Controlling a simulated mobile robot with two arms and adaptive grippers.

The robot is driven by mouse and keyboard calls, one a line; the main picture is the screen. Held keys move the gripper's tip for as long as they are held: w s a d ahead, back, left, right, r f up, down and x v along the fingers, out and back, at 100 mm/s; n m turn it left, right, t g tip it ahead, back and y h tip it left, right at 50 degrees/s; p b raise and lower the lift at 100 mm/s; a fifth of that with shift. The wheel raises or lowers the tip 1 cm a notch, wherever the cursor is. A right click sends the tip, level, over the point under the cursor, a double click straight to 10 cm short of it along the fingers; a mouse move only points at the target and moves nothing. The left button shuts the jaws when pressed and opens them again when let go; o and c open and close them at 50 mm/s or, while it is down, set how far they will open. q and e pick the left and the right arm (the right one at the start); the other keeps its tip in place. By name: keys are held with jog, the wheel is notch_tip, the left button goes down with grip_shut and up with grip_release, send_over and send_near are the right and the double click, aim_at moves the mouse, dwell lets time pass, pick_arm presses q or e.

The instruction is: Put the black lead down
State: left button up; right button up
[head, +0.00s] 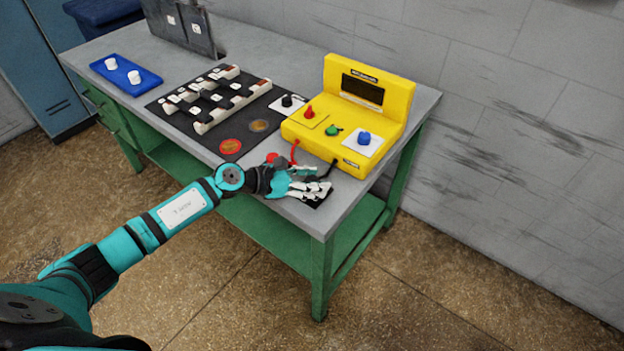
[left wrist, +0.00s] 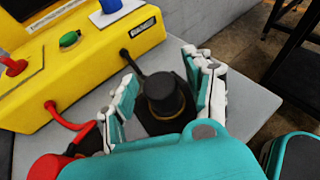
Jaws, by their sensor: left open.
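The black lead (left wrist: 165,97) stands upright on a dark pad (left wrist: 187,121) at the table's front right corner. Its black cable runs to the front of the yellow meter (head: 351,110). My left gripper (head: 312,182) is open over the pad, with one finger on each side of the black lead in the left wrist view (left wrist: 160,95). I cannot tell whether either finger touches it. In the head view the gripper hides most of the lead. My right gripper is not in view.
The red lead (left wrist: 48,166) is just left of my left gripper. A black board with white blocks (head: 208,110) and a blue tray (head: 126,76) occupy the grey table (head: 262,50). The wall rises behind the meter.

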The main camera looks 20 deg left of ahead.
pick_arm(q)
jog(key=shift+r, duration=0.2)
jog(key=shift+s+a, duration=0.2)
jog(key=shift+a, duration=0.05)
jog(key=b+v, duration=0.2)
jog(key=v, duration=0.9)
jog(key=shift+s+b, duration=0.15)
jog(key=shift+b, duration=0.25)
jog(key=shift+r, duration=0.15)
